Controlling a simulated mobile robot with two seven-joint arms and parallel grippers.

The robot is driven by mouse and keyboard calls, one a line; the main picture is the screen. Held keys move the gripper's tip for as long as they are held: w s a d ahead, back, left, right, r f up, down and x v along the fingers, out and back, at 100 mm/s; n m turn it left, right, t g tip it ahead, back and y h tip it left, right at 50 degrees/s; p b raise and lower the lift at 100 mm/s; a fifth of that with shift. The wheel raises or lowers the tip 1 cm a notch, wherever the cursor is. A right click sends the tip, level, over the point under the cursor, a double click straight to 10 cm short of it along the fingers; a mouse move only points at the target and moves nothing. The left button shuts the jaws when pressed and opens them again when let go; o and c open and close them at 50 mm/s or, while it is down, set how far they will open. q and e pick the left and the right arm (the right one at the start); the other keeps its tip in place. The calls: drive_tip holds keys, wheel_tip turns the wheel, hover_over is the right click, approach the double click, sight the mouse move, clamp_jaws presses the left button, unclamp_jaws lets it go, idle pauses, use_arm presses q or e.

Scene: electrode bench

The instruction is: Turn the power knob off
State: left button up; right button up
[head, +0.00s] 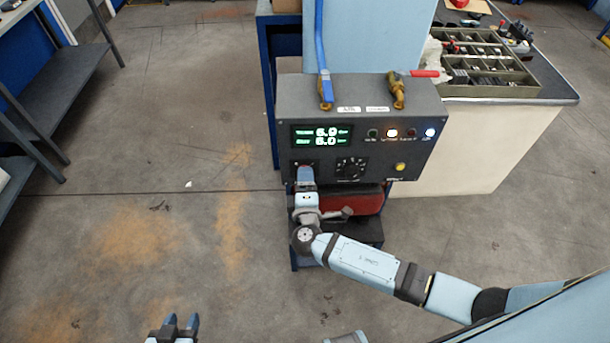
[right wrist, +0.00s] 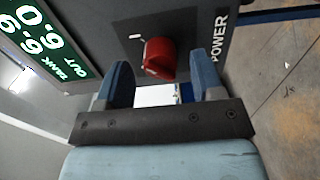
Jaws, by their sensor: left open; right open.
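The power knob (right wrist: 160,58) is red and sits on a dark plate of the grey control box (head: 437,130), beside the white word POWER. My right gripper (head: 306,180) is at the lower left of the box front and hides most of the knob in the head view. In the right wrist view its two blue fingers (right wrist: 160,68) are open, one on each side of the knob, with gaps visible. I cannot tell how deep the knob sits between them. My left gripper (head: 178,324) is open and empty, low over the floor, far from the box.
Indicator lamps, a black dial (head: 351,168) and a yellow button (head: 400,167) are on the box front. A blue-handled valve (head: 326,90) and a red-handled valve (head: 398,88) are on top.

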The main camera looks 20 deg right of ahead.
drive_tip(key=shift+w+d, duration=0.15)
drive_tip(key=shift+w, duration=0.5)
use_arm(q)
drive_tip(key=shift+r, duration=0.2)
use_arm(e)
drive_tip(key=shift+w, duration=0.1)
drive_tip(key=c, duration=0.9)
use_arm(q)
drive_tip(key=shift+r, duration=0.1)
use_arm(e)
drive_tip(key=shift+c, duration=0.2)
